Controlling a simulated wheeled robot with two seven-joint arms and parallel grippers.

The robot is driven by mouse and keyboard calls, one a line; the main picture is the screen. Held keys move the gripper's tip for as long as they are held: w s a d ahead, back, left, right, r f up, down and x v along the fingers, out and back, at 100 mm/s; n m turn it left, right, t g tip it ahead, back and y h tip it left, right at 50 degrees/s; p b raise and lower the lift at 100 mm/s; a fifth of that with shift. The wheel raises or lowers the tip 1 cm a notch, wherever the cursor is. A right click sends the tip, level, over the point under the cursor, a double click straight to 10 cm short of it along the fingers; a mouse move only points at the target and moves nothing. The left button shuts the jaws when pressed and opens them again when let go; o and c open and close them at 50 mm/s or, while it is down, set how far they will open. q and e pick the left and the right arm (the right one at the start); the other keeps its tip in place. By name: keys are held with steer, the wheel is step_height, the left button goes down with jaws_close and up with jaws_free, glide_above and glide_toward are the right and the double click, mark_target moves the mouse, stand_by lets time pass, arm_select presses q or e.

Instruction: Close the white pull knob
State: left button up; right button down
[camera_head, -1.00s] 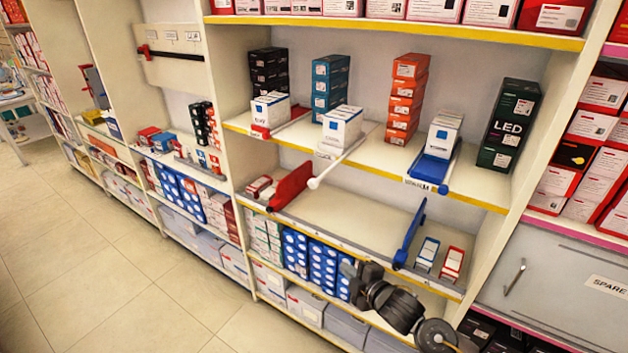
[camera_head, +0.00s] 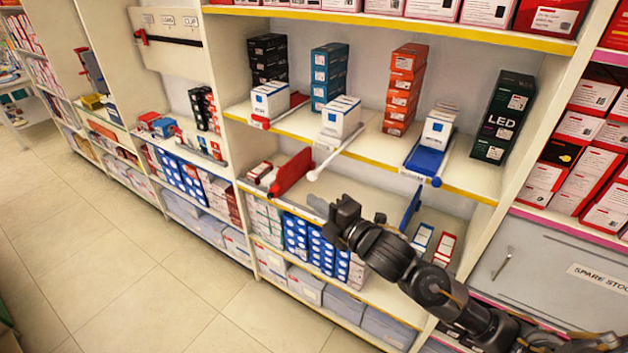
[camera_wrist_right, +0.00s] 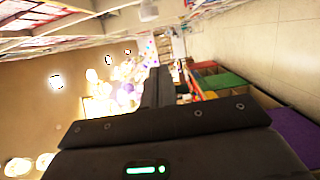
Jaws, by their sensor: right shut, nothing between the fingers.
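The white pull knob (camera_head: 313,175) is a round white ball on the end of a white rod. The rod sticks out forward and down from the middle shelf level, below a white-and-blue box, in the head view. My right gripper (camera_head: 338,212) is just below and to the right of the knob in the picture, apart from it. Its dark fingers are together and empty, as the right wrist view (camera_wrist_right: 158,90) also shows. The knob is not seen in the wrist view. My left gripper is in no view.
A red lever (camera_head: 292,173) stands left of the knob, and a blue lever (camera_head: 411,208) stands to its right, partly behind my arm. A blue tray with a knob (camera_head: 427,162) sits on the shelf above. A grey panel (camera_head: 540,265) is at the right. The floor at left is clear.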

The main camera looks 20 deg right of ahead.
steer(key=w+d+p, duration=0.1)
steer(key=w+p, duration=0.2)
steer(key=w, duration=0.3)
steer(key=shift+d, duration=0.2)
steer(key=shift+w, duration=0.1)
